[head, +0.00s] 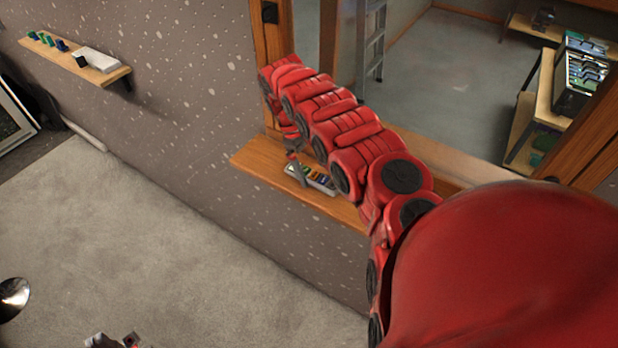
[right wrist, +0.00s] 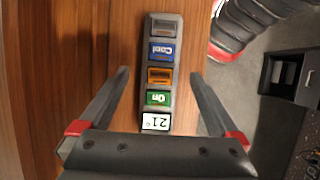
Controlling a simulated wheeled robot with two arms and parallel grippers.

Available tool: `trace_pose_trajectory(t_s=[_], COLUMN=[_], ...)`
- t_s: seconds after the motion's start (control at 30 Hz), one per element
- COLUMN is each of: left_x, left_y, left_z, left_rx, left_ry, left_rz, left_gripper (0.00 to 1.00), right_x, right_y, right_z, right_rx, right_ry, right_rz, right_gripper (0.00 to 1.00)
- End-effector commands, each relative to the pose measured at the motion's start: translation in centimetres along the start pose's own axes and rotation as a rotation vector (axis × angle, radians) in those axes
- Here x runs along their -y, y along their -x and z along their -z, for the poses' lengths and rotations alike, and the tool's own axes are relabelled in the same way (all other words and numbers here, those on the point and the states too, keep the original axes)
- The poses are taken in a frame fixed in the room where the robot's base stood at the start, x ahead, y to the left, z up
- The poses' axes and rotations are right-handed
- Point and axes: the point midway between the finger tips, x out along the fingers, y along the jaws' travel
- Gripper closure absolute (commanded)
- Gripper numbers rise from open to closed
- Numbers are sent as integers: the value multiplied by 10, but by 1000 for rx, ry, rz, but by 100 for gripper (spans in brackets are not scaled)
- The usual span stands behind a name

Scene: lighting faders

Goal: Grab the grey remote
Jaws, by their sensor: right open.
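The grey remote (right wrist: 163,25) lies on a wooden ledge (right wrist: 110,30) in the right wrist view. It has a blue "Cool" button, an orange one, a green "On" button and a white display reading 21. In the head view the remote (head: 322,180) is partly covered by my right gripper (head: 297,172). My right gripper (right wrist: 160,75) is open, with one finger on each side of the remote and gaps between. Whether the fingertips are level with it I cannot tell. My left gripper (head: 115,342) is cut off at the bottom edge of the head view.
My red right arm hides much of the ledge and window frame. A wall shelf (head: 112,75) at the far left holds small coloured items and a white box (head: 98,60). Through the window stands a bench with a fader console (head: 580,75). Carpet is clear below.

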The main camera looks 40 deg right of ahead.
Motion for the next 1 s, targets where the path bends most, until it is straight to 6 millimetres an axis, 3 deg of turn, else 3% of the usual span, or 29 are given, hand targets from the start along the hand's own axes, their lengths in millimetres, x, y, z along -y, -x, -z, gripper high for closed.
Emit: trace_pose_trajectory(t_s=[0.27, 0.8, 1.0], left_x=[0, 0, 0], left_y=[-1, -1, -1], left_z=[0, 0, 0], left_rx=[1, 0, 0], left_ry=[0, 0, 0], left_rz=[0, 0, 0], left_gripper=[100, 100, 100], right_x=[-3, -3, -3], right_y=[-9, -8, -8], right_z=[0, 0, 0], right_rx=[-4, -3, -3], right_ry=[1, 1, 1], right_rz=[-3, -3, -3], right_gripper=[3, 98, 100])
